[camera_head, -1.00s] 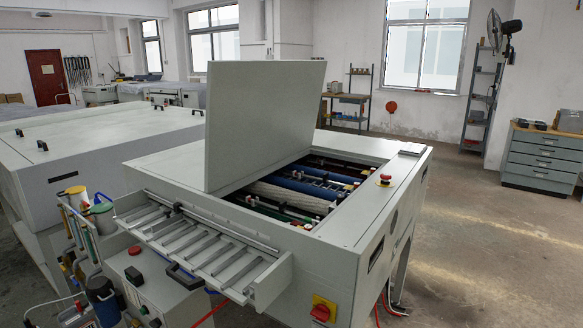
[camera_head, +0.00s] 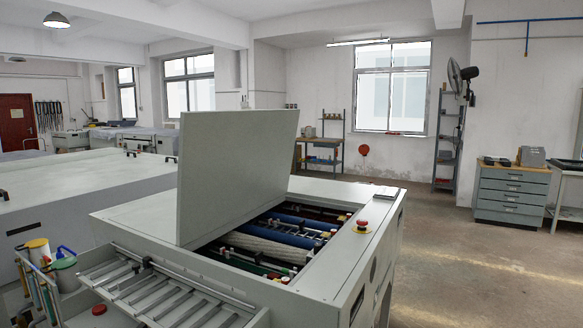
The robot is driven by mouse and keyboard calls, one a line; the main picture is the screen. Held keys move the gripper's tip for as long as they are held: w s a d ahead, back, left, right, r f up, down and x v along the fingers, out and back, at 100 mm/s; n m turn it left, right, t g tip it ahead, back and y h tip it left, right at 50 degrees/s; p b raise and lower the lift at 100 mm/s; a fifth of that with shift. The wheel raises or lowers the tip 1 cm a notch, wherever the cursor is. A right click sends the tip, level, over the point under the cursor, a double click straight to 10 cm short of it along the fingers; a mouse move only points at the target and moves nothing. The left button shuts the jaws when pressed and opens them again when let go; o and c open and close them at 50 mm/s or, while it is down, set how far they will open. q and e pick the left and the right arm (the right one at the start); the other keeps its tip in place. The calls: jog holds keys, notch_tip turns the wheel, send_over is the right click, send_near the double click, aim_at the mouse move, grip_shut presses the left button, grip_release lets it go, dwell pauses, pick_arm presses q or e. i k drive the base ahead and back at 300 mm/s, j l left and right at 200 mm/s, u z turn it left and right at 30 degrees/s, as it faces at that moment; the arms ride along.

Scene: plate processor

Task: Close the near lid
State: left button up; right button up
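The near lid (camera_head: 234,172) is a large pale grey panel on the plate processor (camera_head: 335,262). It stands raised, tilted a little back from upright. The opening beside it shows blue and white rollers (camera_head: 270,244) and dark inner parts. Neither of my grippers is in view.
A slatted feed tray (camera_head: 165,295) juts from the machine's near left side. A red emergency button (camera_head: 362,226) sits on the top right edge. Another grey machine (camera_head: 75,195) stands at left. Open floor (camera_head: 470,265) lies to the right, before a drawer cabinet (camera_head: 511,193).

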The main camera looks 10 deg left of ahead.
aim_at(232, 163)
jog(key=i+j+z, duration=0.1)
jog(key=j+z, duration=0.35)
jog(key=j, duration=0.45)
jog(key=j+z, duration=0.45)
jog(key=j, duration=1.25)
jog(key=k+j+z, duration=0.1)
jog(key=j, duration=0.65)
jog(key=k+j, duration=0.1)
jog(key=j, duration=1.45)
jog(key=i+l, duration=0.15)
jog(key=l, duration=0.15)
jog(key=i+l, duration=0.2)
jog(key=k+l, duration=0.45)
jog(key=k, duration=0.15)
jog(key=k+l+u, duration=0.1)
jog(key=l+u, duration=0.25)
jog(key=i+j+u, duration=0.1)
jog(key=i+u, duration=0.4)
jog(key=i+j+z, duration=0.1)
jog(key=z, duration=0.2)
jog(key=i+j+z, duration=0.1)
jog(key=z, duration=0.25)
